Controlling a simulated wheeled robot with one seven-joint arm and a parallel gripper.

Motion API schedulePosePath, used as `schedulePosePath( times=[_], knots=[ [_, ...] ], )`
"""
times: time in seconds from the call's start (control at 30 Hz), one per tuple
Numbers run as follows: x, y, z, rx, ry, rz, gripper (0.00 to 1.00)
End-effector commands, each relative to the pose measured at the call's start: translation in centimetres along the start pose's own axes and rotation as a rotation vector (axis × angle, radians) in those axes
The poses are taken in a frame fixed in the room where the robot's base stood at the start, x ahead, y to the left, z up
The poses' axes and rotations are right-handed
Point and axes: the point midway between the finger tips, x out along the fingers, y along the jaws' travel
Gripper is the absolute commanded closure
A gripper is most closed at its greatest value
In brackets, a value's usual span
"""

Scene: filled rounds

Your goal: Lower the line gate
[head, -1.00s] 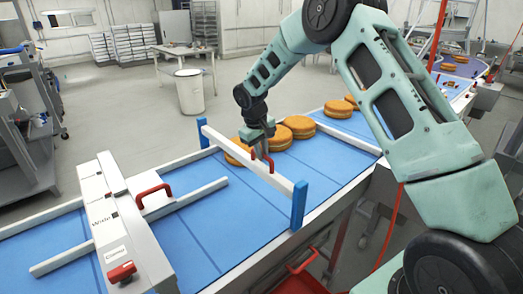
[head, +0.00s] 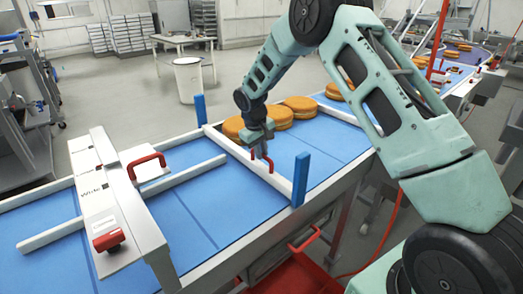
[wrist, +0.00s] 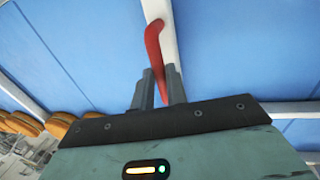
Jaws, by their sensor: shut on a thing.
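The line gate (head: 228,147) is a white bar across the blue belt, between two blue posts (head: 301,179). It lies low, with the posts standing well above it; I cannot tell whether it touches the belt. My gripper (head: 262,148) is shut on the gate's red handle (head: 269,164). In the wrist view, the red handle (wrist: 153,42) runs between the fingers of my gripper (wrist: 159,82), with the white gate bar (wrist: 170,50) behind it. Filled rounds (head: 279,117) lie on the belt behind the gate; the nearest is close to the bar and partly hidden by my gripper.
A white-topped machine (head: 115,205) with a red arched handle (head: 147,163) and a red knob (head: 108,240) spans the belt at left. White guide rails (head: 184,175) lie on the belt. The blue belt (head: 225,205) between machine and gate is empty. A red cart (head: 290,275) stands below.

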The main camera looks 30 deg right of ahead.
Motion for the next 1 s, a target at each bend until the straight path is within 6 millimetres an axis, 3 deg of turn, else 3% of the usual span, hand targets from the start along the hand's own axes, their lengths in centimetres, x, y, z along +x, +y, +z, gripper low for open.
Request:
schedulePosePath(
  times=[0.13, 0.17, 0.2, 0.23, 0.53, 0.67, 1.0],
  knots=[
    [0.5, -0.2, 0.1, -0.002, -0.003, -0.004, 1.00],
    [0.5, -0.2, 0.1, -0.002, -0.003, -0.004, 0.80],
    [0.5, -0.2, 0.1, -0.002, -0.003, -0.004, 0.69],
    [0.5, -0.2, 0.1, -0.001, -0.003, -0.004, 0.64],
    [0.2, -0.1, 0.1, -0.001, -0.001, -0.002, 0.64],
    [-0.8, -0.1, 0.0, 0.000, 0.000, -0.001, 0.64],
    [-8.1, -0.1, -0.1, 0.000, 0.004, -0.001, 0.64]
  ],
)
